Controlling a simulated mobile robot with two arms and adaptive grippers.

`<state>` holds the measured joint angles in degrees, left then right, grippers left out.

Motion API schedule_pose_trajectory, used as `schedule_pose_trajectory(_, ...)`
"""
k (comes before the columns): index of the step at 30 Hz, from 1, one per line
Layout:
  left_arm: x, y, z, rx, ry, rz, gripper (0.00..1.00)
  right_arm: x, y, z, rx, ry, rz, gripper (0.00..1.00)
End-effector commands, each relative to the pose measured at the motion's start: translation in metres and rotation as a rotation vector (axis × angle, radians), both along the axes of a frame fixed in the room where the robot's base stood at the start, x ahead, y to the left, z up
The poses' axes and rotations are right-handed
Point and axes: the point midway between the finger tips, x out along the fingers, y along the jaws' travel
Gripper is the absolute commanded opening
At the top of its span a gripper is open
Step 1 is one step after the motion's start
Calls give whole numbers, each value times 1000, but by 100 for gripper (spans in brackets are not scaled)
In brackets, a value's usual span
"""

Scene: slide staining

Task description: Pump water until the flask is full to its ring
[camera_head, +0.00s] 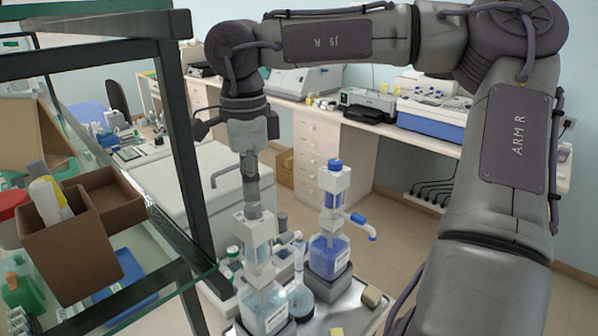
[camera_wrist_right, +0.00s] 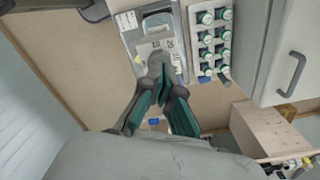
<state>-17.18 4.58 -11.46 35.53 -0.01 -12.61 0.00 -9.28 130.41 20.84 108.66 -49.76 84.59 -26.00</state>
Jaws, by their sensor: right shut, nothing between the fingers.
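A pump bottle with clear, pale blue liquid (camera_head: 262,305) stands on a small cart at the bottom centre of the head view. Its white pump head (camera_head: 257,230) rises upright above it. A round glass flask (camera_head: 300,298) stands just right of it, its narrow neck close to the pump's spout. The water level against the flask's ring is too small to tell. My right gripper (camera_head: 253,210) points straight down, shut and empty, its tips at the top of the pump head. The right gripper also shows in the right wrist view (camera_wrist_right: 162,92). My left gripper is not in view.
A second pump bottle with deep blue liquid (camera_head: 328,258) and a blue spout stands to the right. A glass-and-metal shelf frame (camera_head: 180,130) is close on the left, with brown boxes (camera_head: 68,235). A rack of green-capped bottles (camera_wrist_right: 211,42) shows in the wrist view.

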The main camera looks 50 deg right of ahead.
Motion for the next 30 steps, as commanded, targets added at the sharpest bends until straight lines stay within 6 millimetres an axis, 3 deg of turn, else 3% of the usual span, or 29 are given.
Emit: schedule_pose_trajectory(30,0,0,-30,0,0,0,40,-1,0,-39,1,4,0,0)
